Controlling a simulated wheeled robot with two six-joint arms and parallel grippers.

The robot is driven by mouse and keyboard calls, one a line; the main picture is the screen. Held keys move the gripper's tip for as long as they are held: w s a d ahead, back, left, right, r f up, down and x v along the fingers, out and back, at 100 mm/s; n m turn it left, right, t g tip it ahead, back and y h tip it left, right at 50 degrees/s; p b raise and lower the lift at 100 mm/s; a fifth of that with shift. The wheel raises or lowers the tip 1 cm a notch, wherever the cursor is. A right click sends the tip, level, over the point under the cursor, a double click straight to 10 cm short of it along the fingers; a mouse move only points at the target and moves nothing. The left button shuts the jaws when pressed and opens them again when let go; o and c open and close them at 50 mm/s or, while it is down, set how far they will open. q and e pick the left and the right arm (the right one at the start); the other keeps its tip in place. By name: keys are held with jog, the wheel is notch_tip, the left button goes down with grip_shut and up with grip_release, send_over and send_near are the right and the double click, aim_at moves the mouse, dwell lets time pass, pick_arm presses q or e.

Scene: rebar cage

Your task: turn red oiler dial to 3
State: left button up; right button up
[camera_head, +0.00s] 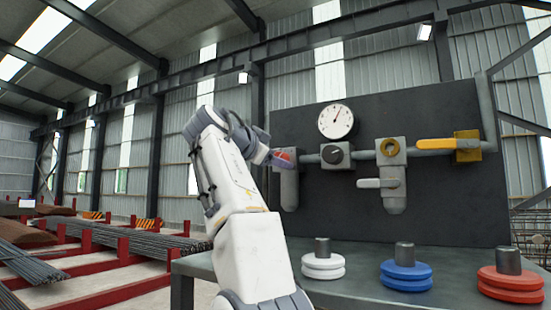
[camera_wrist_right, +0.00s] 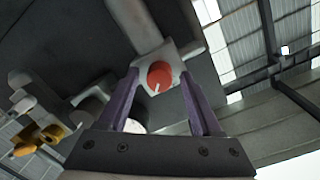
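The red oiler dial (camera_wrist_right: 160,73) is a round red knob with a white pointer line, on a pale square block. In the right wrist view the line points down; no numbers are readable. My right gripper (camera_wrist_right: 160,80) is open, its two purple fingers on either side of the dial with a gap each side. I cannot tell how deep the fingertips reach. In the head view the right gripper (camera_head: 277,161) is at the dial (camera_head: 284,154), partly covering it, above a grey bowl (camera_head: 289,189). My left gripper is not in view.
On the dark panel (camera_head: 440,105) are a gauge (camera_head: 336,121), a black knob (camera_head: 336,154), a second grey bowl with a lever (camera_head: 378,183) and a yellow valve (camera_head: 466,145). White (camera_head: 323,266), blue (camera_head: 406,272) and red (camera_head: 510,283) disc stacks stand on the bench below.

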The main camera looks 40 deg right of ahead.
jog(key=shift+a, duration=0.1)
jog(key=b+v, duration=0.1)
jog(key=v, duration=0.9)
jog(key=shift+a, duration=0.15)
dwell(0.3)
